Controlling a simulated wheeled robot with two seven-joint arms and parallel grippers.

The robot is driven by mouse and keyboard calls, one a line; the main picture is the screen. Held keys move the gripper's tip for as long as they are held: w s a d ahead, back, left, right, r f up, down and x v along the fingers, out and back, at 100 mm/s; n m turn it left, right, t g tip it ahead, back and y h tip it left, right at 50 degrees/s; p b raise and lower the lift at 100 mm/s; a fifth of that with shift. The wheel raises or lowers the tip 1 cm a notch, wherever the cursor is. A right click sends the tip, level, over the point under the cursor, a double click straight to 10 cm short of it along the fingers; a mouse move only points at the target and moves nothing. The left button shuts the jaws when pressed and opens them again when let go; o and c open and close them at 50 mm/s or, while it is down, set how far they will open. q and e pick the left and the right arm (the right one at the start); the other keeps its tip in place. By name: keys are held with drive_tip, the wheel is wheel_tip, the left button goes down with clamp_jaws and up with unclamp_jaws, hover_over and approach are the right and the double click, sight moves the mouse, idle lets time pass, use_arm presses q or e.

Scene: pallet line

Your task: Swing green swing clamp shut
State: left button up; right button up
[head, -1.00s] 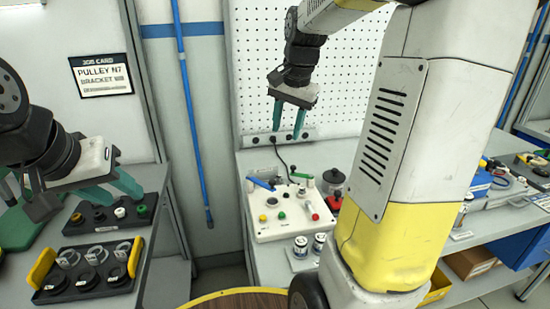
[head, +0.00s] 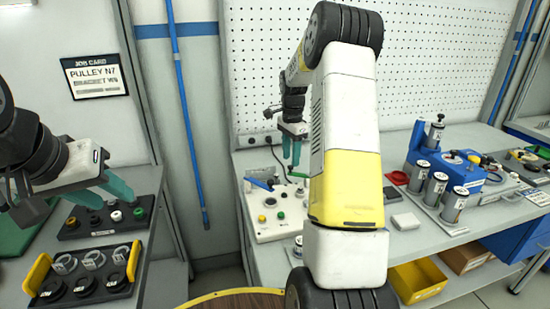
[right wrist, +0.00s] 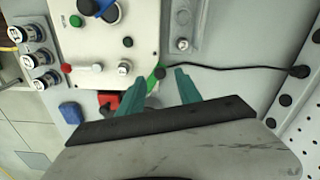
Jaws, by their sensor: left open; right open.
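A white fixture panel (head: 270,232) stands on the grey bench with coloured buttons on it. The green swing clamp (head: 299,174) is at its back right corner, partly hidden by my right arm. The blue clamp (head: 260,184) is at its back left. My right gripper (head: 292,162) is open and empty, pointing down just above the green clamp. In the right wrist view, a green piece (right wrist: 153,78) shows between the open fingers; contact cannot be told. My left gripper (head: 112,197) is open and empty over the dark trays at left.
A black tray (head: 84,284) with yellow handles stands at left. On the right bench are a blue fixture (head: 440,160) and several silver cylinders (head: 436,189). In the right wrist view a black cable (right wrist: 235,68) runs beside the panel. The pegboard (head: 430,60) stands behind.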

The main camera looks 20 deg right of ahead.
drive_tip(key=shift+f, duration=1.45)
clamp_jaws()
idle(0.3)
